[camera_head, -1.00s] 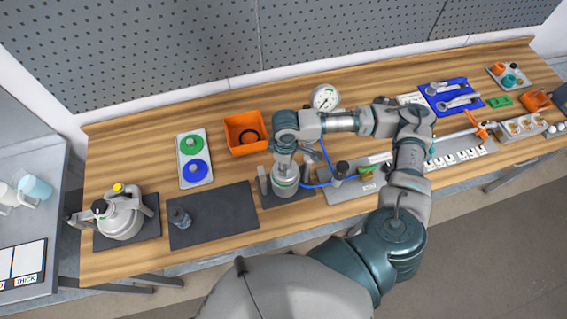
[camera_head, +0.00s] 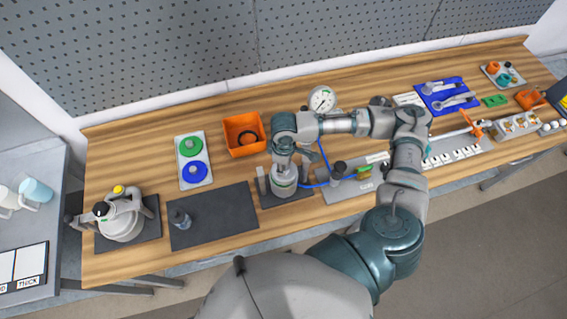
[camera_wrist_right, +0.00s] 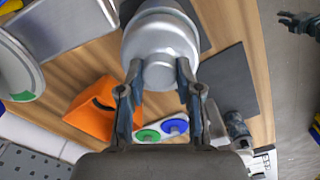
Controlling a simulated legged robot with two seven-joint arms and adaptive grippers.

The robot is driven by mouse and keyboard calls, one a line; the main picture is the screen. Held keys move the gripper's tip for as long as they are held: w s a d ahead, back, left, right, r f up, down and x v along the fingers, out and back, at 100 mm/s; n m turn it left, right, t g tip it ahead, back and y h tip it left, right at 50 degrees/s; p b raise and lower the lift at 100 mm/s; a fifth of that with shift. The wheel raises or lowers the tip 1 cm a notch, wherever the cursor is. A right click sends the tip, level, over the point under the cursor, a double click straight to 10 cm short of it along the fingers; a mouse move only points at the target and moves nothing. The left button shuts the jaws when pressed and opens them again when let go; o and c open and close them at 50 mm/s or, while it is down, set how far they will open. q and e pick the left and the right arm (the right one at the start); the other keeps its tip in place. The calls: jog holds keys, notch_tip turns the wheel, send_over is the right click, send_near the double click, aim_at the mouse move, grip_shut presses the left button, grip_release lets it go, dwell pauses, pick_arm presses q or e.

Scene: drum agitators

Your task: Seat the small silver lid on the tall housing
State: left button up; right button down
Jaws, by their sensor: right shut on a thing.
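My right gripper (camera_head: 283,158) comes down from above onto the tall silver housing (camera_head: 284,184), which stands on a dark mat in mid-table. In the right wrist view my right gripper (camera_wrist_right: 159,74) is shut on the small silver lid (camera_wrist_right: 160,77), with a finger on each side of its narrow round part. The lid is in line with the housing (camera_wrist_right: 160,38) behind it; the contact between them is hidden, so I cannot tell whether it is seated. A dark gripper, apparently my left (camera_wrist_right: 298,21), shows small at the wrist view's upper right edge; its jaws are unclear.
An orange bin (camera_head: 243,148) holding a black ring stands behind and left of the housing. A tray (camera_head: 206,176) carries green and blue discs. A dark mat (camera_head: 228,211) with a small grey part lies left. A gauge (camera_head: 323,99) and blue hose are close on the right.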

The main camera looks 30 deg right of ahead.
jog(key=shift+a+p, duration=0.15)
jog(key=shift+p, duration=0.35)
dwell(0.7)
jog(key=c, duration=0.7)
grip_release()
jog(key=shift+a, duration=0.1)
notch_tip(320, 180, up, 12)
jog(key=shift+w+f, duration=0.1)
